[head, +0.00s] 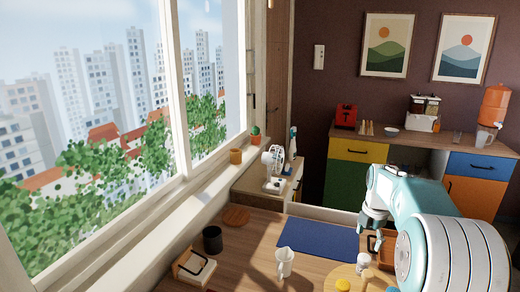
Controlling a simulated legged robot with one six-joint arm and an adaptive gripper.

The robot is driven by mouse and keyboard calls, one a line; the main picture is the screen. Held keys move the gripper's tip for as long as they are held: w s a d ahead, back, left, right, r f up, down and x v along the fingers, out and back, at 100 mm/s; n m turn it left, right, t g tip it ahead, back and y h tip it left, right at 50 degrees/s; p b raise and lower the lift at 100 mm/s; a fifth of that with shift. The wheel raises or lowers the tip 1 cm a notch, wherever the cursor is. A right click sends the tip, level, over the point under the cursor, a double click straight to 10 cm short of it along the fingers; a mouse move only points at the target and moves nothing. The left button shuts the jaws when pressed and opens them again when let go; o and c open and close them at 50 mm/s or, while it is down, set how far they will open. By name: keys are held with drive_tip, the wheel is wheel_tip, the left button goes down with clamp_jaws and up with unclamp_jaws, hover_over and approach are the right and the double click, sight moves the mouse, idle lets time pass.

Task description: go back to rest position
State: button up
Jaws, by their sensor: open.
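My teal and white arm reaches in from the lower right over the wooden counter (225,272). My gripper (375,240) is at the arm's far end, pointing down above the counter's right part, just right of the blue mat (318,237). It is open, small and partly confused with the brown things behind it. I see nothing held in it. No gas hob shows in this view.
A white jug (284,262), a dark cup (212,240) and a holder with a black handle (194,270) stand on the counter. A round board (345,275) lies near my arm. A window runs along the left. Coloured cabinets (360,150) stand behind.

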drive_tip(key=s+a+r+m+t, duration=0.1)
drive_tip(key=s+a+r+m, duration=0.45)
drive_tip(key=s, duration=0.25)
drive_tip(key=s+a+r+m+t, duration=0.1)
drive_tip(key=s+a+r+m, duration=0.4)
drive_tip(key=s+a+m, duration=0.15)
drive_tip(key=s+a+f+m+t, duration=0.1)
drive_tip(key=s+a+m, duration=0.1)
drive_tip(key=s+m, duration=0.3)
drive_tip(key=s+a+f+m+t, duration=0.1)
drive_tip(key=s+m, duration=0.4)
drive_tip(key=s, duration=0.7)
drive_tip(key=a+f, duration=0.1)
drive_tip(key=a, duration=0.1)
drive_tip(key=shift+a+f+t, duration=0.25)
drive_tip(key=shift+a+t, duration=0.05)
drive_tip(key=shift+t, duration=0.1)
